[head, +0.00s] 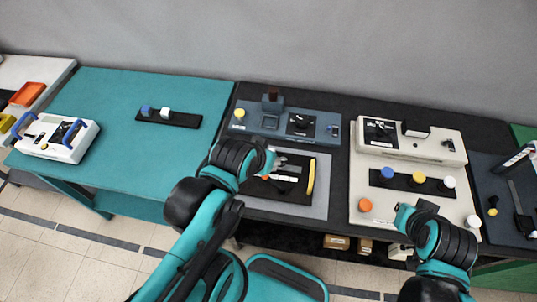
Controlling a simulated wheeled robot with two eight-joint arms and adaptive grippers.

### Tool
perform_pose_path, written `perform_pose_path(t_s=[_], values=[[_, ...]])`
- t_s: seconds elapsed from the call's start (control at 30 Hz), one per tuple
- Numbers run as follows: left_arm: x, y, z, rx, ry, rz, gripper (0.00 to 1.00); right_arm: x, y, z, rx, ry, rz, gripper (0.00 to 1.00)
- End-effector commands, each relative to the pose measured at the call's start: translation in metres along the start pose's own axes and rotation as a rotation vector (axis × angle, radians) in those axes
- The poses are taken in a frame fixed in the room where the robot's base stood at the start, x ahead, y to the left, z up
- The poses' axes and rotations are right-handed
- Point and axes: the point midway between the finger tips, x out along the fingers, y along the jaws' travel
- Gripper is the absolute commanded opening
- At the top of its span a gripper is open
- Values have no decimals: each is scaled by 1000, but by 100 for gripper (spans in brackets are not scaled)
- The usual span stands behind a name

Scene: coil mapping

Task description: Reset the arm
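My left arm (205,200) comes in from the lower left, and its teal and black joint covers the left edge of a black tool tray (290,194). My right arm (445,245) comes in at the lower right, and its teal joint reaches over the front edge of a white panel (360,190). Both arms are bent, with these joints facing inward. I see nothing held.
A teal table (110,95) bears a white device with blue handles (57,137) and a black strip (168,119) with two knobs. A dark table bears a blue-grey panel (328,122) and the white panel with coloured knobs. Cardboard boxes (337,242) sit below. The teal table's middle is clear.

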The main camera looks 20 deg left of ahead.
Motion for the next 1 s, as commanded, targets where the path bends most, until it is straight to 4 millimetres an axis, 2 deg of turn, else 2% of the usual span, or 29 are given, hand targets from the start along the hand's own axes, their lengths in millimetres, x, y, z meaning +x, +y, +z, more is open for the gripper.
perform_pose_path(t_s=[0.33, 0.63, 1.0], values=[[4, 0, 3, 0, 2, 0, 51, 4, 0, 3, 0, 0, 0, 0], [48, 0, 34, 0, 1, 0, 51, 48, 0, 34, 0, 0, 0, 0], [49, 0, 35, 0, 1, 0, 51, 49, 0, 35, 0, 0, 0, 0]])
